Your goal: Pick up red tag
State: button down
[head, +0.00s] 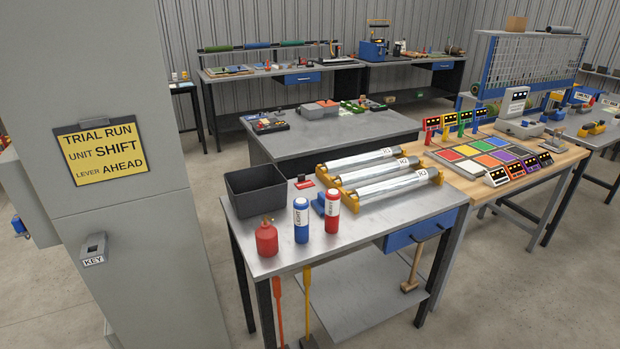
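A small flat red piece (306,184) lies on the metal table (374,220), between the dark bin and the silver rolls. It looks like the red tag, but it is too small to read. A small dark thing shows at its upper edge; I cannot tell whether it is part of it. My gripper is not in view.
The open dark grey bin (255,190) stands left of the red piece. A red can (267,238), a blue bottle (301,222) and a red bottle (332,212) stand along the front. Silver rolls (385,172) in yellow holders lie right. A grey cabinet (130,230) stands left.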

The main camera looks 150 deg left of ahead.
aim_at(301, 183)
jog(key=u, duration=4.65)
jog(key=k, duration=0.85)
jog(key=z, duration=1.2)
jog(key=i, duration=1.95)
jog(key=u, duration=0.6)
jog(key=i, duration=0.85)
jog(key=u, duration=1.5)
jog(key=i, duration=0.85)
jog(key=u, duration=0.85)
